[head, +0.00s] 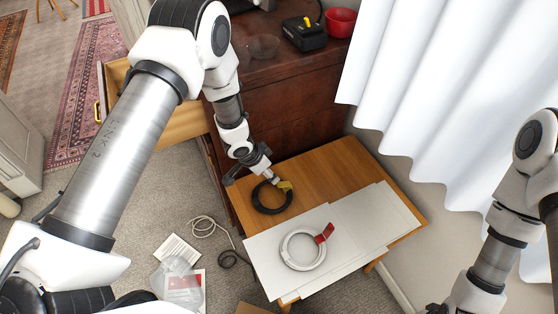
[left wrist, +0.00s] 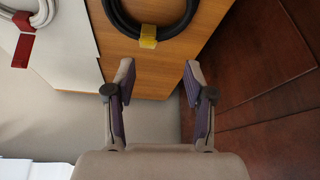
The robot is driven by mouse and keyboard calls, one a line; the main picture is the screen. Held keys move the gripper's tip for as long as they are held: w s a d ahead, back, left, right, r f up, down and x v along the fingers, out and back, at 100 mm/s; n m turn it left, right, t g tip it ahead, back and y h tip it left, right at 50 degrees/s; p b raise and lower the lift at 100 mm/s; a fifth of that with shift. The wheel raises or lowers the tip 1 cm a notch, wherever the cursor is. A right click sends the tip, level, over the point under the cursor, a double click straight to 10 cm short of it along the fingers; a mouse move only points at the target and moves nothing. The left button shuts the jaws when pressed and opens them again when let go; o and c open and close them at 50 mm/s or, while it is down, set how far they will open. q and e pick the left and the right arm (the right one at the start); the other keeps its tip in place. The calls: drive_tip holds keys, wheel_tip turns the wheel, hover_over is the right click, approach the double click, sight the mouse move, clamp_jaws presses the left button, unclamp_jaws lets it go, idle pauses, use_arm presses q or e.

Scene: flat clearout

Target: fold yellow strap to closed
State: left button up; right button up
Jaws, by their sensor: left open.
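The yellow strap (head: 286,186) is on the black coiled cable (head: 261,204), which lies on the wooden table (head: 343,163). In the left wrist view the strap (left wrist: 148,37) is a short band across the near side of the coil (left wrist: 173,33); I cannot tell how its ends lie. My left gripper (head: 274,181) is close to the strap. In the left wrist view the gripper (left wrist: 158,78) is open and empty, its fingers spread, with the strap ahead and apart from them. My right arm shows at the right edge; its fingers are out of view.
A white coil (head: 286,254) with a red strap (head: 324,233) lies on white sheets (head: 362,222) on the table. A dark wooden cabinet (head: 290,106) stands behind, with an open drawer (head: 182,124) at left. White curtains (head: 440,85) hang at right. Cable and papers lie on the floor.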

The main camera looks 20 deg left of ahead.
sight(279, 183)
use_arm(q)
drive_tip(key=shift+m, duration=0.6)
drive_tip(key=x, duration=0.5)
drive_tip(key=s+d+x, duration=0.1)
drive_tip(key=x, duration=0.2)
drive_tip(key=shift+d, duration=0.1)
clamp_jaws()
